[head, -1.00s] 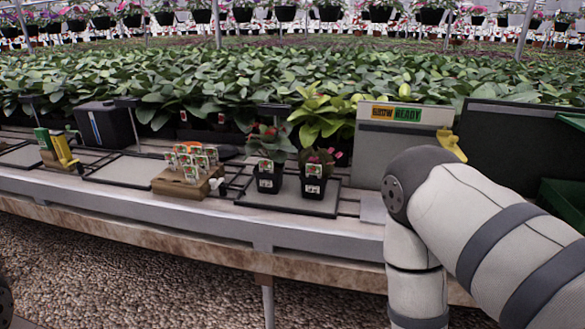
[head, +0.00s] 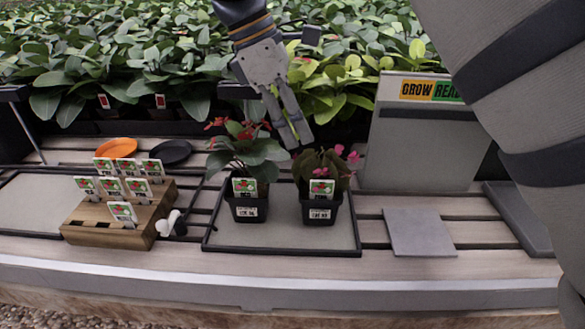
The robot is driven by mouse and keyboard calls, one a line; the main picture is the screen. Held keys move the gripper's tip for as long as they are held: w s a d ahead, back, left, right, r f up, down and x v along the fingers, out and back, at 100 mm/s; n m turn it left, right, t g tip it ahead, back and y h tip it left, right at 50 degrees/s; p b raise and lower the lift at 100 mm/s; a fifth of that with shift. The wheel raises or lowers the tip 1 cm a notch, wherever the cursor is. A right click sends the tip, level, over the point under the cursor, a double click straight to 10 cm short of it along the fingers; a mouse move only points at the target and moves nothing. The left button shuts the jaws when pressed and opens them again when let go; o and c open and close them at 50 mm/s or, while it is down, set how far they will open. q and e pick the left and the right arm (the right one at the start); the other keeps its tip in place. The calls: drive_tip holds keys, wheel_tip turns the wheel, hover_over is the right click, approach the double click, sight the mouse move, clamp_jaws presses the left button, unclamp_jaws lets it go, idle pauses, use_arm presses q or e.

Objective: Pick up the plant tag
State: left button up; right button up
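Several plant tags (head: 123,213) with red and green pictures stand upright in a stepped wooden block (head: 92,229) at the left. Another plant tag (head: 244,188) stands in the pot of the red-flowered plant, and one more (head: 322,188) stands in the pot of the pink-flowered plant. My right gripper (head: 298,142) points down just above and behind these two potted plants, apart from the tags. Its two fingers lie close together in this view, with nothing visible between them; how far apart they are is unclear. My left gripper is not in view.
The two black pots (head: 248,209) stand on a dark-rimmed tray (head: 283,242). A white object (head: 167,222) lies beside the wooden block. Orange (head: 116,147) and black (head: 173,152) discs lie behind it. A grey sign panel (head: 420,150) and flat grey plate (head: 420,233) are at right.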

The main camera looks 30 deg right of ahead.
hover_over(323, 181)
drive_tip(key=w+a, duration=0.1)
drive_tip(key=a, duration=0.1)
wheel_tip(323, 181, down, 4)
drive_tip(key=shift+f, duration=0.1)
drive_tip(key=x, duration=0.7)
drive_tip(key=shift+w+a+p, duration=0.1)
drive_tip(key=shift+w+p, duration=0.15)
drive_tip(key=shift+p, duration=0.05)
clamp_jaws()
